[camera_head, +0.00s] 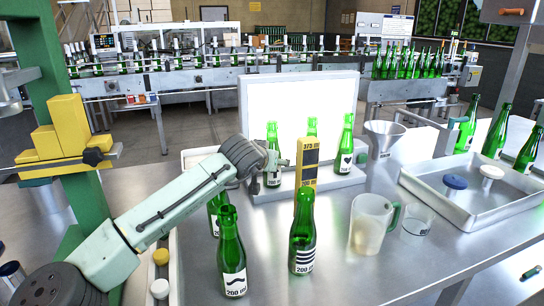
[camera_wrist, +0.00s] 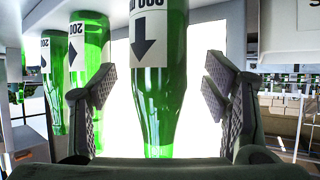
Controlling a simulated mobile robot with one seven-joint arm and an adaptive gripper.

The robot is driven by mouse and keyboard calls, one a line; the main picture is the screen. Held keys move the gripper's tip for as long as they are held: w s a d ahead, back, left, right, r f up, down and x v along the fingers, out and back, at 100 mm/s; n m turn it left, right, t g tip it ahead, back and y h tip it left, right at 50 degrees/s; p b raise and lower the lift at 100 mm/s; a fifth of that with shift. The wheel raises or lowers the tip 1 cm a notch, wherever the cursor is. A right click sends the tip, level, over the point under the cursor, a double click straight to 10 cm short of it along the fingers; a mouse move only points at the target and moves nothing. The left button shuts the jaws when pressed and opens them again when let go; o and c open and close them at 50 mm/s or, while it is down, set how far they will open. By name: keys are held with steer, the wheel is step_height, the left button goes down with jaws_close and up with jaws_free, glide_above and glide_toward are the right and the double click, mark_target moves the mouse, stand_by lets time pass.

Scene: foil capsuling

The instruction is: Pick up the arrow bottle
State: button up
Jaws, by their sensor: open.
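The arrow bottle (camera_wrist: 158,90) is green glass with a white label bearing a black arrow. In the wrist view it stands between the two spread fingers of my gripper (camera_wrist: 153,88), with a visible gap on the right side. My gripper is open and not touching it as far as I can tell. In the head view my gripper (camera_head: 279,163) is beside a green bottle (camera_head: 271,135) in front of the white lit panel (camera_head: 300,100); this looks like the same bottle, its label partly hidden by my gripper.
Two more green bottles (camera_wrist: 90,60) stand left in the wrist view. In the head view, a wavy-label bottle (camera_head: 231,255), a striped-label bottle (camera_head: 303,235) and a yellow gauge block (camera_head: 307,165) stand near my arm. A jug (camera_head: 370,225) and metal tray (camera_head: 470,207) are right.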

steer(key=shift+x, duration=1.25)
steer(key=shift+c, duration=0.5)
steer(key=c, duration=1.5)
steer(key=shift+r, duration=0.1)
jaws_close()
